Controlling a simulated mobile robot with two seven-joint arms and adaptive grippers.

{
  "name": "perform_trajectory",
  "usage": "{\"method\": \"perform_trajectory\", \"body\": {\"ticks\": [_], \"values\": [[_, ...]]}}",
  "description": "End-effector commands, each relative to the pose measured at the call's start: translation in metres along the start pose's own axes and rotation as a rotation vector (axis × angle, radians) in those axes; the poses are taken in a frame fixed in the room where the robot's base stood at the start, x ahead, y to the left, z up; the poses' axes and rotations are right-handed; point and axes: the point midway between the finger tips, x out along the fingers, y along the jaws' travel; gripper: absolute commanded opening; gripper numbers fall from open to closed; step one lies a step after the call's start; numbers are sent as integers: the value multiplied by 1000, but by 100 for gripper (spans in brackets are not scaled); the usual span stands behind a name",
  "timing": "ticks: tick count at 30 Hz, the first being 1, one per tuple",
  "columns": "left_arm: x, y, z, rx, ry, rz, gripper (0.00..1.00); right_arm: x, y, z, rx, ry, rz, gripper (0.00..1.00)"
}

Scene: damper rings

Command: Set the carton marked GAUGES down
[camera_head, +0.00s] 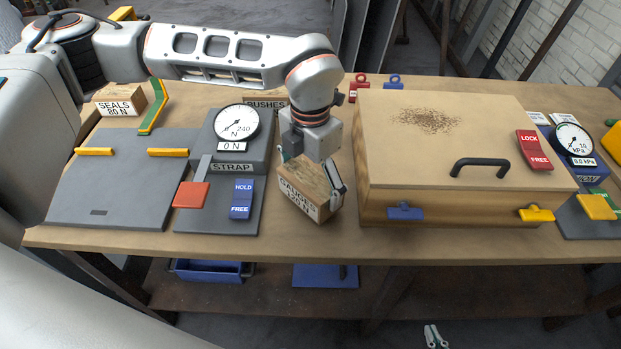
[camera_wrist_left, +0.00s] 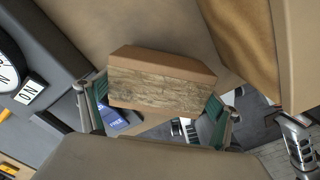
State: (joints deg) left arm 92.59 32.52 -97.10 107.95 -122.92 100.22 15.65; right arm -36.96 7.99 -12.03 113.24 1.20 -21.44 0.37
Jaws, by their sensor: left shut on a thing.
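The carton marked GAUGES (camera_head: 306,197) is a small brown box with a white label, turned at an angle, between the strap unit and the large wooden box. My left gripper (camera_head: 312,178) comes down from above and is shut on it, with a finger at each side. In the left wrist view the carton (camera_wrist_left: 162,82) sits between the green-padded fingers (camera_wrist_left: 160,112). I cannot tell whether its underside touches the table.
The wooden box (camera_head: 380,160) with a black handle stands close to the right. The strap unit (camera_head: 218,215) with dial, red pad and blue HOLD/FREE switch stands left. The SEALS carton (camera_head: 118,102) is at back left. A narrow strip of table (camera_head: 300,240) is bare in front.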

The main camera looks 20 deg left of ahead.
Motion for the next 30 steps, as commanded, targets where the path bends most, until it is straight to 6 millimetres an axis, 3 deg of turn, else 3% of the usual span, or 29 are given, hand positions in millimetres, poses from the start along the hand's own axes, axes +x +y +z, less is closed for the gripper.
{"method": "perform_trajectory", "body": {"ticks": [30], "values": [[14,0,1,0,-3,0,49,3,2,3,-6,-1,4,0]]}}
